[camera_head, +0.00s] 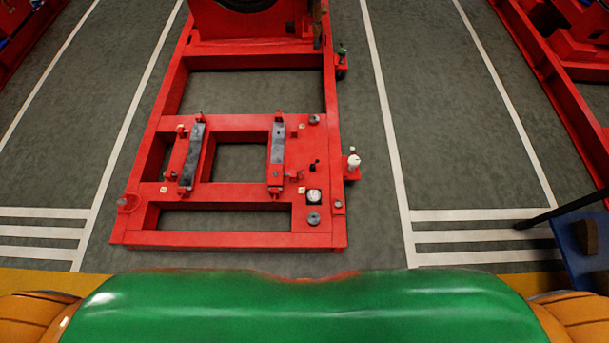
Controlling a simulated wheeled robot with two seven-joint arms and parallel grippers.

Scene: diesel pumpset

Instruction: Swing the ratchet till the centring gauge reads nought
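A small round white-faced dial (314,197), which looks like the centring gauge, sits on the right front part of the red base frame (220,239). Its reading is too small to make out. I cannot pick out the ratchet for sure; a small black lever-like part (313,165) stands on the frame just behind the dial. Two grey mounting bars (192,156) and (277,144) lie on the frame's cross members. Neither of my grippers is in view.
A white-topped fitting (354,160) and a green-topped one (342,52) stick out from the frame's right side. A dark rod (560,209) reaches over a blue stand (585,262) at right. Red machinery stands far right. Grey floor between white lines is clear.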

